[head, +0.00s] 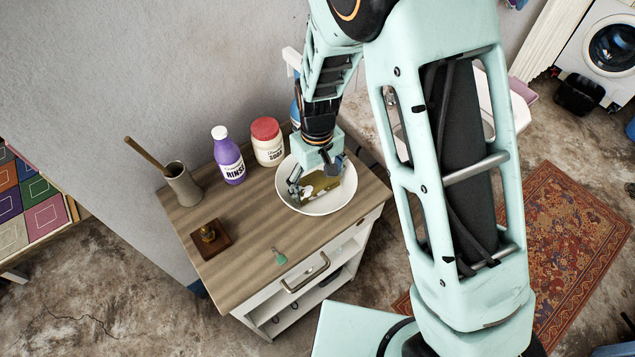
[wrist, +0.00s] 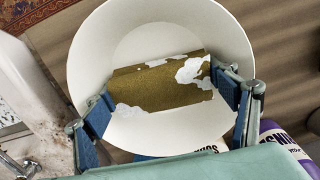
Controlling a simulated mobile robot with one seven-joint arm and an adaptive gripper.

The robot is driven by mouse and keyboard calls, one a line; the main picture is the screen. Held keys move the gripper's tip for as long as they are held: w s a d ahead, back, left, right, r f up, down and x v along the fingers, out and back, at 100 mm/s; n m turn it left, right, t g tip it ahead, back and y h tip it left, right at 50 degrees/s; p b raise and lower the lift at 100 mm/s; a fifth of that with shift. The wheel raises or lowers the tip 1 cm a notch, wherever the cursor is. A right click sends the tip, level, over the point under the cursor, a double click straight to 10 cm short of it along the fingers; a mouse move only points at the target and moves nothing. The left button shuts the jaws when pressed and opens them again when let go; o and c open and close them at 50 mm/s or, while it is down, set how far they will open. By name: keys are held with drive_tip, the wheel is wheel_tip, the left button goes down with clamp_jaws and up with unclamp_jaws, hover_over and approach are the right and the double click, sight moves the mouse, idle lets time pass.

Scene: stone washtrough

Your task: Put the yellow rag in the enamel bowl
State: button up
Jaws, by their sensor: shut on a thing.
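The white enamel bowl (head: 335,203) stands on the wooden cabinet top, near its right end. In the wrist view the bowl (wrist: 100,40) fills the middle. The yellow rag (head: 322,184) is olive-yellow with whitish patches. It also shows in the wrist view (wrist: 155,88), spanning the space between my fingers over the bowl's inside. My gripper (head: 316,180) reaches down within the bowl's rim and is shut on the rag. In the wrist view its blue finger pads (wrist: 165,98) meet the rag's two ends. I cannot tell whether the rag touches the bowl's bottom.
A purple rinse bottle (head: 229,158) and a red-lidded jar (head: 267,142) stand close behind the bowl.

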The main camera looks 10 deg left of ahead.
sight(318, 181)
drive_tip(key=shift+f, duration=0.5)
drive_tip(key=shift+f, duration=0.2)
drive_tip(key=o, duration=0.9)
drive_tip(key=shift+r, duration=0.1)
wheel_tip(318, 181, up, 12)
drive_tip(key=shift+r+b, duration=0.15)
drive_tip(key=shift+b, duration=0.15)
